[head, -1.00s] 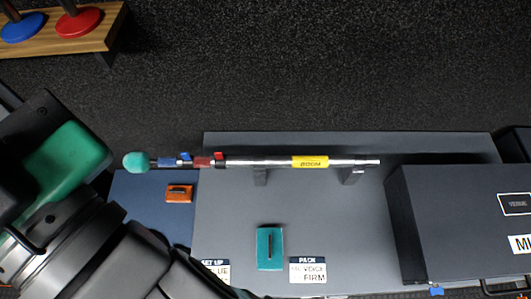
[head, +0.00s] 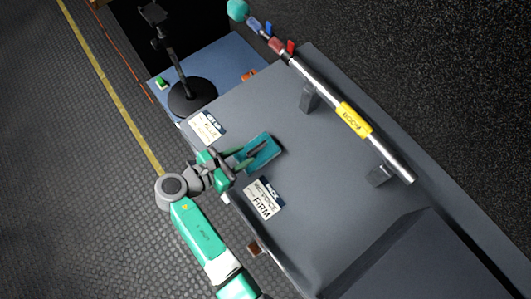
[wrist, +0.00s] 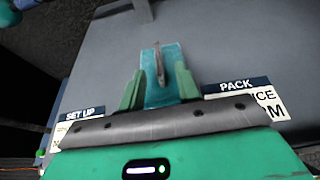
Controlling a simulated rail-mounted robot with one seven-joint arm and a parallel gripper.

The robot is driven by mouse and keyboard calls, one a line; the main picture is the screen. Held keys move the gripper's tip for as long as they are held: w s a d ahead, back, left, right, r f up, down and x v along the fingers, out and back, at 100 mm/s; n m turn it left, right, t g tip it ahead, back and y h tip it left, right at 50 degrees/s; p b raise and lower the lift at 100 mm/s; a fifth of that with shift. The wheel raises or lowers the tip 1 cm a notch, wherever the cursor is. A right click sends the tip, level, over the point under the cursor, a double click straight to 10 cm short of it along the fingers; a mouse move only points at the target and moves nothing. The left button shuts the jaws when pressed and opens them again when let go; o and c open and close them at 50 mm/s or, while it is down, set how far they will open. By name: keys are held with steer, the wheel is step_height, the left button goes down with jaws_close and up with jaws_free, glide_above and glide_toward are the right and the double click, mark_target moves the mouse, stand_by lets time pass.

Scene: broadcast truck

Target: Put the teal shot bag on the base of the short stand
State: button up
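The teal shot bag (head: 268,146) lies on the grey worktop with a dark handle strip along its top. My gripper (head: 245,160) is at the bag's near left end. In the wrist view my gripper (wrist: 157,80) has its green fingers apart, one on each side of the teal bag (wrist: 170,56); whether they touch it I cannot tell. A black stand with a round base (head: 193,98) and an upright pole is on the blue surface past the worktop's left end. It is the only stand in view, and its base looks bare.
A boom pole (head: 330,103) rests on grey supports along the worktop's far side. Set-up (head: 207,126) and pack (head: 263,198) cards flank the bag. A grey case (head: 420,262) is at the lower right. A small orange item (head: 248,75) lies near the stand.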

mark_target(261, 143)
steer(key=shift+b+x, duration=0.6)
steer(key=shift+x, duration=1.05)
steer(key=x, duration=0.1)
steer(key=b+x, duration=0.1)
steer(key=x, duration=0.2)
steer(key=shift+w+d+r+b, duration=0.25)
steer(key=shift+w+d+b, duration=0.05)
steer(key=shift+b, duration=0.05)
steer(key=shift+s+a, duration=0.1)
steer(key=shift+c, duration=0.8)
jaws_close()
steer(key=shift+r, duration=0.1)
